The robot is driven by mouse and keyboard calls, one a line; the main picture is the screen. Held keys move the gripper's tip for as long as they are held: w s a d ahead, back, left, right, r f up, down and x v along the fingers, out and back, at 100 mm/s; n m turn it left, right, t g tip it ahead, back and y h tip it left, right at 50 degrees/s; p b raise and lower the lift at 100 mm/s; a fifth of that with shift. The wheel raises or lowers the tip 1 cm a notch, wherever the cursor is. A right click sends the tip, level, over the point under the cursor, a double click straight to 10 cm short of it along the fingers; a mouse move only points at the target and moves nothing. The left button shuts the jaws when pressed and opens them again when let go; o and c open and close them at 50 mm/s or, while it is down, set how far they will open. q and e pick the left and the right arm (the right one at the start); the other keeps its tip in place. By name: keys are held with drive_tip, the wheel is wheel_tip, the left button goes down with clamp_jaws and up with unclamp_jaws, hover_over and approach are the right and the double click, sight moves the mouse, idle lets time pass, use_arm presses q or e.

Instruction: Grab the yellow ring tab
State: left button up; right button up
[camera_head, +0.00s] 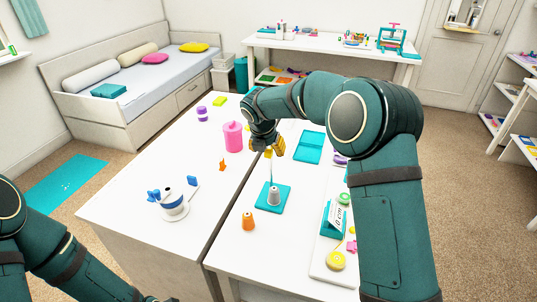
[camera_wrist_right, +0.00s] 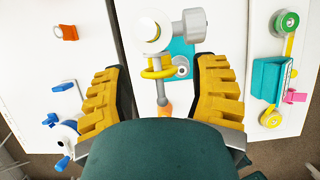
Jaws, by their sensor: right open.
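The yellow ring tab (camera_wrist_right: 160,68) shows in the right wrist view as a thin yellow loop near a slim grey stem, below a white ring and grey knob. My right gripper (camera_wrist_right: 160,92) is open, with one yellow finger on each side of the stem and ring and gaps between. In the head view the right gripper (camera_head: 267,148) points down above the teal base (camera_head: 283,187), near the top of the thin upright stem; its fingers largely hide the ring there. My left arm enters at the lower left, but its gripper is out of view.
A white tray with a teal holder (camera_head: 331,222) lies right.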

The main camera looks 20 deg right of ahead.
drive_tip(key=shift+x, duration=1.05)
drive_tip(key=c, duration=0.8)
drive_tip(key=shift+a+r, duration=0.1)
drive_tip(key=shift+r, duration=0.1)
